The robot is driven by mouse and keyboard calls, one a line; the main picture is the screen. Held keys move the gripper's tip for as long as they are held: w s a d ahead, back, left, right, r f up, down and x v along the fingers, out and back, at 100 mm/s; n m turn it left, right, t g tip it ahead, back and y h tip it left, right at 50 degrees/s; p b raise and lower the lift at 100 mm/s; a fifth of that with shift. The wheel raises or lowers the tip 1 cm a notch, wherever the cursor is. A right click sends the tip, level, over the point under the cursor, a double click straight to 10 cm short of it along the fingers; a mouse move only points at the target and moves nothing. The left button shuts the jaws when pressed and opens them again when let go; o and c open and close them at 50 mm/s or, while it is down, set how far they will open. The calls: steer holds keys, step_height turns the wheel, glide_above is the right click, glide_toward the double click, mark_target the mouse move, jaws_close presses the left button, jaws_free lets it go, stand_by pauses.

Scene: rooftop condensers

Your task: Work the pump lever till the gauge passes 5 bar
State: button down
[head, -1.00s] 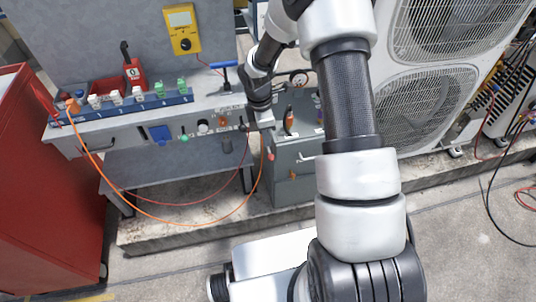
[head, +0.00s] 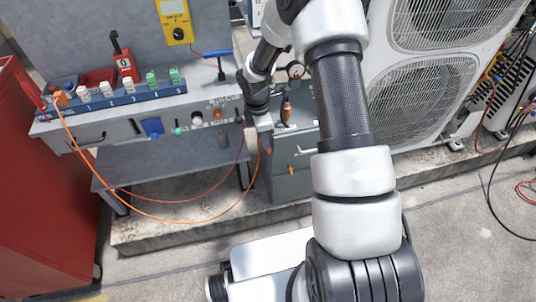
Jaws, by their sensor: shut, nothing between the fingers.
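A small round gauge (head: 295,70) stands behind the grey cabinet, partly behind my arm; its reading is too small to make out. A blue-handled T-shaped lever (head: 218,53) rises at the right end of the workbench; I cannot tell for sure that it is the pump lever. My gripper (head: 251,138) is shut and empty, pointing down in front of the gap between the bench and the cabinet. It is below and right of the blue handle and apart from it. My arm hides part of the cabinet top.
The grey workbench (head: 120,136) carries a blue strip of numbered sockets (head: 118,101) and a red block marked 0 (head: 124,64). An orange cable (head: 150,217) loops down near my gripper. The grey cabinet (head: 291,187), condenser units (head: 425,100) and red cabinet (head: 45,190) flank it.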

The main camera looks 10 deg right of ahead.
mark_target(265, 152)
steer(key=shift+d+f, duration=0.1)
steer(key=shift+f, duration=0.65)
steer(key=shift+f+b, duration=1.65)
steer(key=shift+f, duration=0.65)
steer(key=a, duration=0.1)
steer(key=a+r, duration=0.1)
steer(key=a, duration=0.1)
steer(key=shift+r+p, duration=0.1)
steer(key=shift+p, duration=0.2)
step_height(265, 152, up, 17)
steer(key=a+p, duration=0.1)
steer(key=p, duration=0.3)
steer(key=shift+a+r+p, duration=0.15)
steer(key=shift+a+p, duration=0.15)
steer(key=shift+a, duration=0.1)
